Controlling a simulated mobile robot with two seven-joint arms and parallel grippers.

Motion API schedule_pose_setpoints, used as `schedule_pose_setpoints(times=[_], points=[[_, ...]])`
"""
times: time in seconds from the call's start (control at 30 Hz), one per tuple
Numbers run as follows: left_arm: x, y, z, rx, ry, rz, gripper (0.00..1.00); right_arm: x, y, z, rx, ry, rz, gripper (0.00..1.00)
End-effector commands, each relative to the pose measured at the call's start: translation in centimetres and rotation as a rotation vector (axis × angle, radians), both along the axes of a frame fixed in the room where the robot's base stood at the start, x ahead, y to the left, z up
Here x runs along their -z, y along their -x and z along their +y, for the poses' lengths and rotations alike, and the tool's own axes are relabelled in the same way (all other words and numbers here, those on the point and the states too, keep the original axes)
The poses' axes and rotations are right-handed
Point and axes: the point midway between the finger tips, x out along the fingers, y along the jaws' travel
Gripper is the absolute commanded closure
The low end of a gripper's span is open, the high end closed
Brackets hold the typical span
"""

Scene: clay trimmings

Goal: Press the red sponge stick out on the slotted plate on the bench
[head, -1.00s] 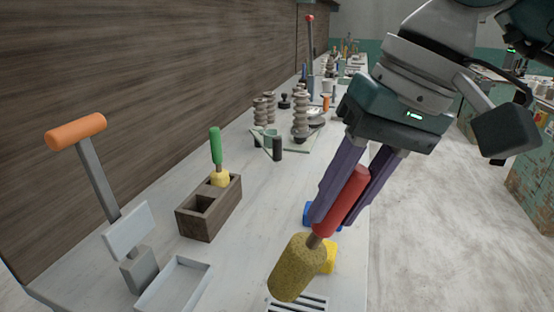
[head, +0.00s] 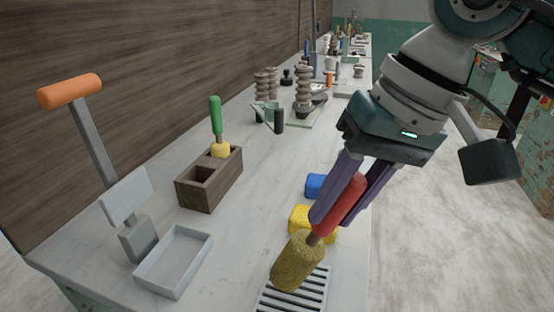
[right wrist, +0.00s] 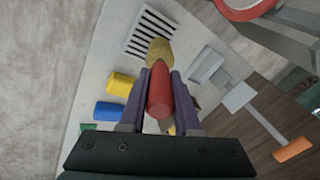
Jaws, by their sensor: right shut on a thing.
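The sponge stick has a red handle (head: 343,203) and a yellow-brown sponge head (head: 298,262). My right gripper (head: 330,216) is shut on the red handle and holds the stick tilted, sponge end down. The sponge is over the far edge of the slotted plate (head: 312,291) on the bench; I cannot tell whether it touches. In the right wrist view the handle (right wrist: 160,92) sits between the fingers, and the sponge (right wrist: 159,50) overlaps a corner of the slotted plate (right wrist: 147,31). My left gripper is not in view.
Yellow (head: 299,218) and blue (head: 316,184) blocks lie close behind the sponge. A wooden holder (head: 196,196) with a green stick (head: 215,117), a shallow tray (head: 150,285) and an orange-handled tool (head: 70,91) stand to the left. The bench between holder and blocks is clear.

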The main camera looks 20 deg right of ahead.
Motion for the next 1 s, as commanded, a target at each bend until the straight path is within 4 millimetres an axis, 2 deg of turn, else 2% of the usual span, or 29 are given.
schedule_pose_setpoints(times=[1.0], points=[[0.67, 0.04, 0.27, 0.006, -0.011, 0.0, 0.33, 0.52, -0.02, -0.01, 0.0, 0.0, -0.001, 1.0]])
